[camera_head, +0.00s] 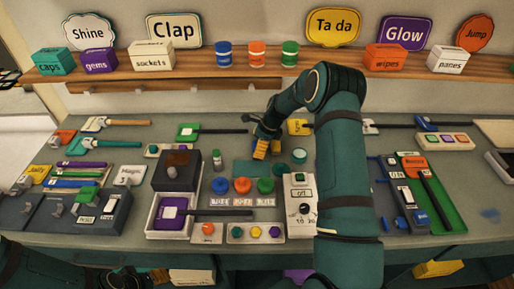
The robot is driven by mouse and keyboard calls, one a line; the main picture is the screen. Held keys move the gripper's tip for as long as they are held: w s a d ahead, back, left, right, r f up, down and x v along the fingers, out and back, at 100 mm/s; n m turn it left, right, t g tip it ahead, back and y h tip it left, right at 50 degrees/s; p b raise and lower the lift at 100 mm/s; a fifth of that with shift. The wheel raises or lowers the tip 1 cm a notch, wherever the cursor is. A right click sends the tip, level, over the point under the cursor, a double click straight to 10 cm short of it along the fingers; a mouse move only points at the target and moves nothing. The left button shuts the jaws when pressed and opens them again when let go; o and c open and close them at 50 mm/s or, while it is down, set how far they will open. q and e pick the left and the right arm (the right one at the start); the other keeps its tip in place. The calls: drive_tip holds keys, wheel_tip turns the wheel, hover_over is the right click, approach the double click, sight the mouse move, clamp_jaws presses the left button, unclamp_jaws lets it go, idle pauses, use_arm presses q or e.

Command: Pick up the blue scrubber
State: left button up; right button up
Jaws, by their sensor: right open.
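A blue-headed tool (426,123) with a dark handle lies at the back right of the bench; it may be the blue scrubber, but it is too small to be sure. My right gripper (262,150), with yellow fingertips, is open and low over the middle back of the bench, well left of the blue-headed tool. My right arm stands between them and hides part of the bench. My left arm shows only at the lower left edge, and I cannot make out its gripper.
Blue, red and green round pieces (242,185) sit in front of my right gripper. A teal round container (299,156) is just right of it. A green tray (440,213) holds a dark-handled tool at right. A wooden shelf (330,69) with boxes and signs runs behind.

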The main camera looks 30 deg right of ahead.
sight(254, 144)
drive_tip(key=c, duration=1.1)
drive_tip(key=shift+r, duration=0.1)
drive_tip(key=shift+r, duration=0.1)
drive_tip(key=shift+r+p, duration=0.5)
drive_tip(key=shift+r, duration=0.1)
wheel_tip(254, 144, up, 2)
drive_tip(key=shift+r+p, duration=0.15)
drive_tip(key=shift+p, duration=0.65)
drive_tip(key=s+d+b, duration=0.1)
drive_tip(key=s+d, duration=0.4)
drive_tip(key=d, duration=0.4)
drive_tip(key=s+d+b, duration=0.1)
drive_tip(key=s+d, duration=0.5)
drive_tip(key=d, duration=0.3)
drive_tip(key=s+d+b, duration=0.1)
drive_tip(key=s+d, duration=0.4)
drive_tip(key=d, duration=0.4)
drive_tip(key=shift+s+d, duration=0.15)
drive_tip(key=shift+s, duration=0.25)
drive_tip(key=shift+c, duration=0.5)
